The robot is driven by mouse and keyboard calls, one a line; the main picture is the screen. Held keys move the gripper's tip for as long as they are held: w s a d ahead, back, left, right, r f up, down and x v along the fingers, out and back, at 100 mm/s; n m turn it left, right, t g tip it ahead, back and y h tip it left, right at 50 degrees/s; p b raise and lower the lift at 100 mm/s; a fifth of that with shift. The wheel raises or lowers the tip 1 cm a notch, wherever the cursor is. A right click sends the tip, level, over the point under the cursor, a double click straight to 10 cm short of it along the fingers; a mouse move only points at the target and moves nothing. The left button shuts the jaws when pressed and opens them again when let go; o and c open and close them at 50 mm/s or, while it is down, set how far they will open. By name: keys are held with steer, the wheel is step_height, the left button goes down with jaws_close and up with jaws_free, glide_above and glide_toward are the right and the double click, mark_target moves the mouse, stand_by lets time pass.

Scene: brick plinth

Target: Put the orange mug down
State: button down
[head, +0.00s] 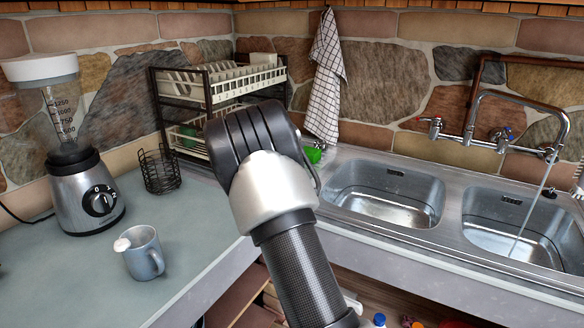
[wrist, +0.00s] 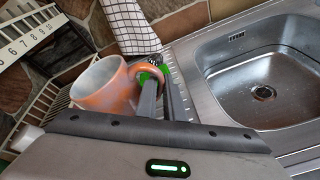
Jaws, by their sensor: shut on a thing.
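The orange mug (wrist: 100,86) shows in the wrist view, pale inside and tilted in the picture, left of my fingers. My gripper (wrist: 156,92) is shut on it at its handle. In the head view my own arm and wrist hide the gripper and the orange mug. I cannot tell from these views how high the mug is above the surface behind it.
A blue-grey mug (head: 144,252) with something white at its rim stands on the left counter (head: 75,285), near a blender (head: 82,190). A wire basket (head: 158,170) and dish rack (head: 218,85) stand behind. Two sink basins (head: 385,197) lie right. The front-left counter has bare room.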

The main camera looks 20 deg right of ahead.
steer(key=shift+w+d+f+b, duration=0.1)
steer(key=shift+f+b, duration=0.65)
steer(key=shift+f, duration=1.65)
steer(key=shift+w+d+f+b, duration=0.1)
steer(key=shift+f+b, duration=0.6)
steer(key=shift+f, duration=1.7)
steer(key=shift+f, duration=0.2)
steer(key=c, duration=1.9)
jaws_free()
steer(key=shift+s, duration=0.1)
steer(key=shift+o, duration=0.2)
